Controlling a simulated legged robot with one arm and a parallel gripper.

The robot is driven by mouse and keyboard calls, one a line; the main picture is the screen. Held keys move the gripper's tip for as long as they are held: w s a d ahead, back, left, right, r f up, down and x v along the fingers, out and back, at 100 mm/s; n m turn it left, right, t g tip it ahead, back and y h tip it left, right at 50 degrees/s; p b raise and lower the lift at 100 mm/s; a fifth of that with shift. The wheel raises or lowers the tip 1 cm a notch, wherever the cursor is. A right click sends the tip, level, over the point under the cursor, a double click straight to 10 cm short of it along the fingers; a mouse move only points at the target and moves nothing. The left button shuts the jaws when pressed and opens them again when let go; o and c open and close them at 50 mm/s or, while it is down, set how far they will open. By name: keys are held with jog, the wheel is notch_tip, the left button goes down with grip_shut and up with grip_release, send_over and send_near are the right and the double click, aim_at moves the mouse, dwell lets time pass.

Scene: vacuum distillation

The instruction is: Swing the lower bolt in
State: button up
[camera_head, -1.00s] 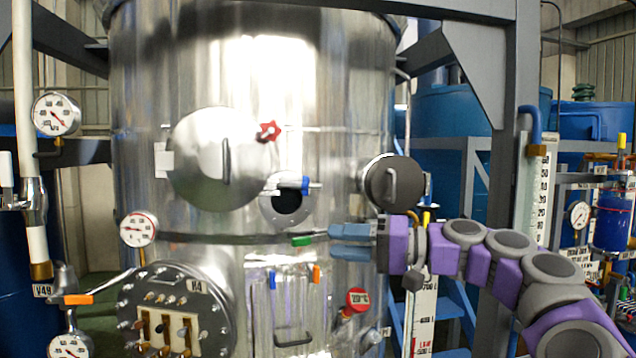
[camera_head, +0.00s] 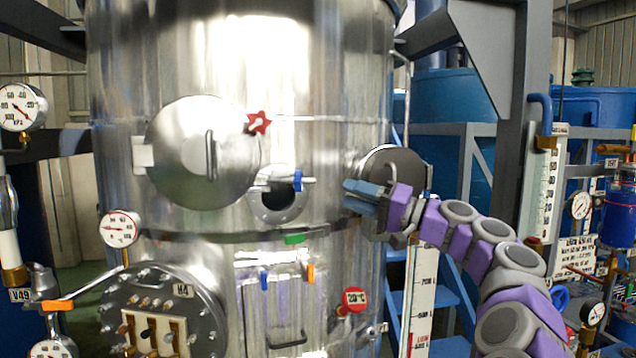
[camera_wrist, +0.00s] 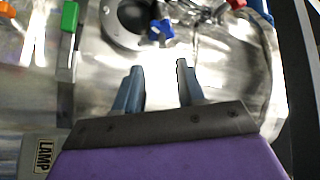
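A swing bolt with a blue star knob (camera_head: 298,180) sits beside the small round port (camera_head: 277,206) on the steel tank, below and right of the large round hatch (camera_head: 203,153). A red star knob (camera_head: 258,122) is higher, at the hatch's right edge. My gripper (camera_head: 352,194) is right of the blue knob, apart from it, in front of the tank. In the wrist view my gripper (camera_wrist: 157,76) is open with nothing between its fingers. The blue knob (camera_wrist: 161,29) lies beyond the fingertips, and the dark port (camera_wrist: 131,15) is to its left.
A dark round cover (camera_head: 392,168) with a handle is right behind my gripper. A green handle (camera_head: 293,239) sits below the port. A red knob (camera_head: 354,297) and a gauge (camera_head: 120,229) stick out from the tank lower down. Open space lies in front of the tank.

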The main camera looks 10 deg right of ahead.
jog(key=p+x, duration=0.1)
jog(key=x, duration=0.7)
jog(key=shift+a+r, duration=0.15)
jog(key=shift+a, duration=0.1)
jog(key=shift+w+d, duration=0.2)
jog(key=shift+d, duration=0.1)
jog(key=shift+c, duration=1.1)
jog(key=shift+s+a, duration=0.2)
jog(key=c, duration=0.4)
grip_shut()
